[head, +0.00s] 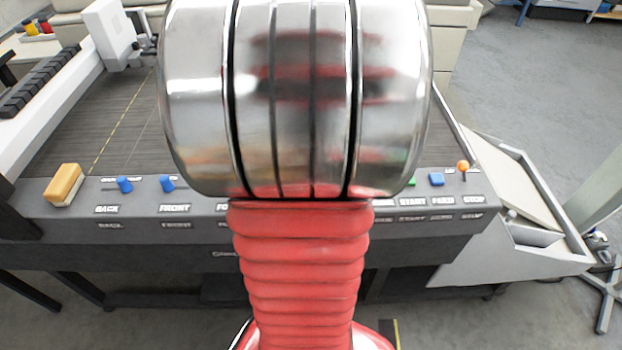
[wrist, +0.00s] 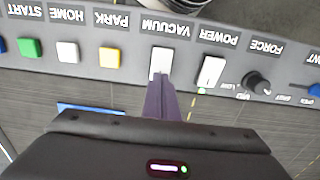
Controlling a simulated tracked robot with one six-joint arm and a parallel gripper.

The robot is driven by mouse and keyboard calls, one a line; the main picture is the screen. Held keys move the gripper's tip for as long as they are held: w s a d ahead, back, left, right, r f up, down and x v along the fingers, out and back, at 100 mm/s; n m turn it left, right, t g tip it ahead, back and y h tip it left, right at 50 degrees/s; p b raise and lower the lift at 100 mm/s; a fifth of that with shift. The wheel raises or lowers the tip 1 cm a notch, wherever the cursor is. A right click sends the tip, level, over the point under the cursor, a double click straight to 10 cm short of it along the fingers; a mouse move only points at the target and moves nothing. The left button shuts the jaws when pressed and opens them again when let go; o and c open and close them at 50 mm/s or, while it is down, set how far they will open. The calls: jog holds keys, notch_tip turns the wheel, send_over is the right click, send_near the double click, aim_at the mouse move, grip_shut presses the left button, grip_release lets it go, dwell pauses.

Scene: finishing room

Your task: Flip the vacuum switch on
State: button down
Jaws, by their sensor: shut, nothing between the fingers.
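The vacuum switch (wrist: 161,60) is a white rocker on the dark control panel, below the upside-down VACUUM label in the wrist view. My gripper (wrist: 160,82) is shut and empty, its dark purple fingers pointing at the switch. The fingertips overlap the switch's lower end in this view; I cannot tell whether they touch it. Which way the rocker is tipped is not clear. In the head view my arm hides the switch and the gripper.
A white POWER rocker (wrist: 211,70) sits right of the vacuum switch and a yellow PARK button (wrist: 110,58) left of it. A black FORCE knob (wrist: 256,83) is farther right. In the head view, a wood-backed block (head: 64,185) and blue levers (head: 124,185) stand on the panel's left.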

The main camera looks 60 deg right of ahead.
jog(key=shift+f, duration=0.75)
dwell(1.2)
jog(key=shift+r, duration=3.5)
jog(key=w+a+r+n+t+h, duration=0.1)
jog(key=w+a+n+t+h, duration=0.2)
jog(key=w+a, duration=1.15)
jog(key=s+a+r+n+t+y, duration=0.1)
jog(key=a+n, duration=0.3)
jog(key=a, duration=0.7)
jog(key=s+a+r+n+t+y, duration=0.1)
jog(key=a+n, duration=0.4)
jog(key=a, duration=0.5)
jog(key=shift+s+a+r+n+t+y, duration=0.2)
jog(key=shift+s+a+n+t+y, duration=0.1)
jog(key=shift+s+a+y, duration=0.25)
